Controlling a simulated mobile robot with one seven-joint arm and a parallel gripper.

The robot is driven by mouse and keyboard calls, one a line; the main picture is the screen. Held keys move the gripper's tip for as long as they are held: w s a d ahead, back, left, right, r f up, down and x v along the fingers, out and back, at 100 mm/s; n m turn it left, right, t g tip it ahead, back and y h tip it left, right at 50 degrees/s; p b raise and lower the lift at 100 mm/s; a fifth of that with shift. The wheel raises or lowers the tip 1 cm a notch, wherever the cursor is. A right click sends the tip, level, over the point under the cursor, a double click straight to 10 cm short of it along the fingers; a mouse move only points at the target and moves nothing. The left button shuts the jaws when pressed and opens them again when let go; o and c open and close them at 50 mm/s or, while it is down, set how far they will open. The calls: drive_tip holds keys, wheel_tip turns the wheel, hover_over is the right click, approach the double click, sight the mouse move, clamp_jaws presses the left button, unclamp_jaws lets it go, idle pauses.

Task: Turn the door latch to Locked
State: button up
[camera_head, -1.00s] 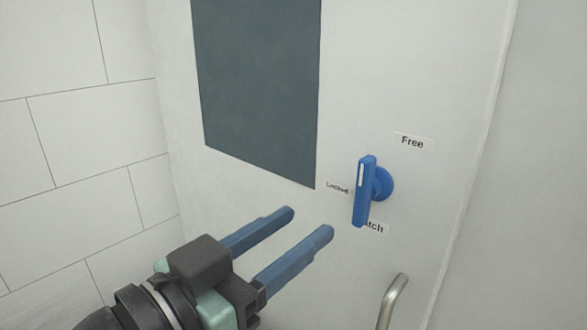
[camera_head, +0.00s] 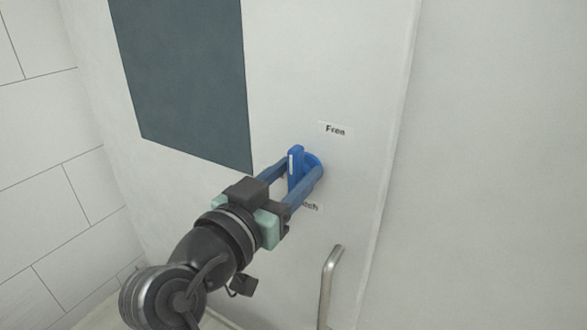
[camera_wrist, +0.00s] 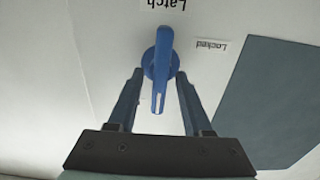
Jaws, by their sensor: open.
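The blue door latch (camera_head: 296,168) is on the pale door, its bar roughly upright. The white mark on the bar is at its upper end, toward the "Free" label (camera_head: 335,129). My gripper (camera_head: 300,170) is open, with one finger on either side of the bar. In the wrist view, which is upside down, the latch (camera_wrist: 161,62) lies between the fingertips of my gripper (camera_wrist: 159,73), with a visible gap on both sides. The "Locked" label (camera_wrist: 211,45) shows in the wrist view but is hidden behind my gripper in the head view.
A dark panel (camera_head: 185,75) is on the door to the upper left of the latch. A metal door handle (camera_head: 328,285) sticks out below the latch. A tiled wall (camera_head: 40,170) stands at the left. The door face right of the latch is clear.

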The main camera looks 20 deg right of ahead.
clamp_jaws()
drive_tip(key=shift+n, duration=0.3)
drive_tip(key=n+p, duration=0.1)
drive_tip(key=n, duration=0.2)
drive_tip(key=shift+w+a, duration=0.1)
drive_tip(key=shift+w, duration=0.05)
drive_tip(key=n+p, duration=0.1)
drive_tip(key=n, duration=0.4)
drive_tip(key=shift+w+a+p, duration=0.1)
drive_tip(key=shift+p, duration=0.2)
drive_tip(key=n+p, duration=0.1)
drive_tip(key=n, duration=0.1)
drive_tip(key=n+p, duration=0.2)
drive_tip(key=n, duration=0.1)
drive_tip(key=shift+w+a+f, duration=0.1)
drive_tip(key=shift+f, duration=0.1)
drive_tip(key=shift+f+n+p, duration=0.15)
drive_tip(key=shift+n+p, duration=0.5)
drive_tip(key=shift+n, duration=0.45)
drive_tip(key=shift+f+n+p, duration=0.15)
drive_tip(key=shift+n+p, duration=0.45)
drive_tip(key=shift+n, duration=0.5)
